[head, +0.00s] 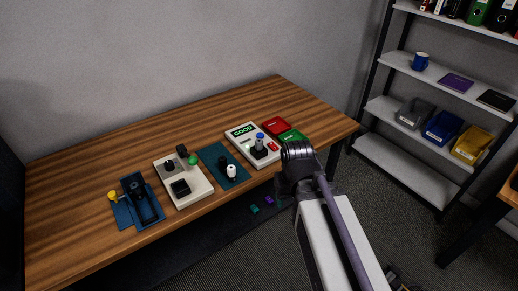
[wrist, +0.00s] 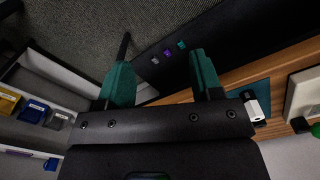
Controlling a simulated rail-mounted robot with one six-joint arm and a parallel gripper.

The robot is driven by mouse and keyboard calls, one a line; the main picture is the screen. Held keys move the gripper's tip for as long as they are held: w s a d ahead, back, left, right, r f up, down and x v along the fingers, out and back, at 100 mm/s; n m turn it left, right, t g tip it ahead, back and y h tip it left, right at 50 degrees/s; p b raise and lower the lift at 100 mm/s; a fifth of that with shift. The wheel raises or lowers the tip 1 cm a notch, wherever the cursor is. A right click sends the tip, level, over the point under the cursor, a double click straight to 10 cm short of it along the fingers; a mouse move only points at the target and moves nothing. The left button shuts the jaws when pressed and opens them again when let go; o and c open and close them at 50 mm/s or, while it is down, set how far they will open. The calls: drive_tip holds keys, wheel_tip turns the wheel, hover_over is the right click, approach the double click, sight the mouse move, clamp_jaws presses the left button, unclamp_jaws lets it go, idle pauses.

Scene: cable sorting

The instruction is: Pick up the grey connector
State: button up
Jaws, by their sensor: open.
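A small grey piece, which looks like the grey connector (wrist: 155,61), lies at the end of a row with a purple piece (wrist: 167,52) and a teal piece (wrist: 181,44) on a dark surface below the table's front edge. In the head view the purple piece (head: 269,199) and teal piece (head: 254,208) show, but I cannot make out the grey one there. My gripper (wrist: 161,58) is open, with its two teal fingers wide apart and nothing between them. The grey piece appears between the fingers in the wrist view, farther away and not touched.
The wooden table (head: 85,175) holds a blue fixture (head: 142,200), a beige panel (head: 190,192), a teal mat (head: 212,155), a white tester (head: 245,133) and red (head: 276,125) and green (head: 293,136) trays. A shelf rack (head: 405,175) stands right. Carpet lies open between.

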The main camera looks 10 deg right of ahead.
wheel_tip(320, 180, up, 12)
drive_tip(key=f+m+p, duration=0.1)
drive_tip(key=m+p, duration=1)
drive_tip(key=m, duration=0.5)
hover_over(259, 141)
drive_tip(key=m, duration=0.2)
drive_tip(key=shift+w+r+m, duration=0.1)
drive_tip(key=shift+w+m, duration=0.2)
drive_tip(key=shift+w, duration=0.1)
drive_tip(key=m, duration=0.3)
drive_tip(key=shift+s, duration=0.25)
wheel_tip(259, 141, down, 11)
drive_tip(key=b, duration=1.1)
drive_tip(key=shift+s, duration=0.1)
drive_tip(key=shift+r, duration=0.15)
drive_tip(key=c, duration=1.1)
wheel_tip(259, 141, up, 15)
drive_tip(key=p, duration=1.5)
